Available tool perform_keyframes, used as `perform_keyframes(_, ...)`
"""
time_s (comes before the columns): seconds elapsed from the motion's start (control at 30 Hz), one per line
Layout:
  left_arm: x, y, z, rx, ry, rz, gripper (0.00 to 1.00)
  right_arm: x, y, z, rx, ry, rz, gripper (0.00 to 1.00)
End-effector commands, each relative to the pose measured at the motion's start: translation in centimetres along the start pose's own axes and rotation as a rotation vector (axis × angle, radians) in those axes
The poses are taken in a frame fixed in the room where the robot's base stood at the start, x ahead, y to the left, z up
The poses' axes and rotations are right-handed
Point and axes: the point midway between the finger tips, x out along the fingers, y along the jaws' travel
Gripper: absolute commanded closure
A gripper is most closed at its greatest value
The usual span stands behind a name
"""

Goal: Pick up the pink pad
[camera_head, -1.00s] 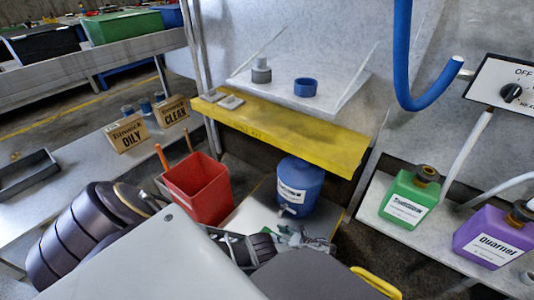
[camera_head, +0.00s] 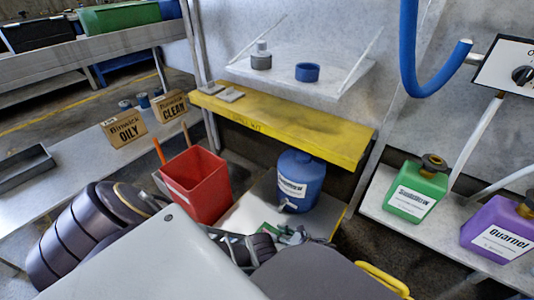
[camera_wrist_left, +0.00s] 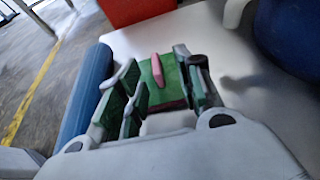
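A small pink pad (camera_wrist_left: 158,70) shows in the left wrist view, on or against a flat green piece (camera_wrist_left: 172,92), above a white surface. My left gripper (camera_wrist_left: 162,98) has its green-lined fingers apart, one on each side of the pad in the picture. Whether the fingers touch the pad cannot be told. In the head view my left gripper (camera_head: 285,236) is low over the white table (camera_head: 243,212), in front of the blue jug (camera_head: 300,182). I cannot make out the pink pad there. My right gripper is not in view.
A red bin (camera_head: 197,187) stands left of the gripper. A blue cylinder (camera_wrist_left: 88,92) lies left of the fingers in the wrist view. A yellow shelf (camera_head: 285,120) overhangs behind the jug. Green (camera_head: 417,192) and purple (camera_head: 497,230) containers stand at the right.

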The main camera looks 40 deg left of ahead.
Motion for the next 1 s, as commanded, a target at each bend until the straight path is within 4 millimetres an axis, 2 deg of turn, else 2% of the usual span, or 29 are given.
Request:
perform_keyframes(0.33,2.2,0.1,0.0,0.001,-0.001,0.001,0.64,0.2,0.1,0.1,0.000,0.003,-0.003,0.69)
perform_keyframes(0.77,2.6,0.2,0.0,0.000,0.000,0.001,0.64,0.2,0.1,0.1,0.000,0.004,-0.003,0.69)
perform_keyframes(1.0,4.7,0.8,0.2,0.000,-0.002,0.002,0.64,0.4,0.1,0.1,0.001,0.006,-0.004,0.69)
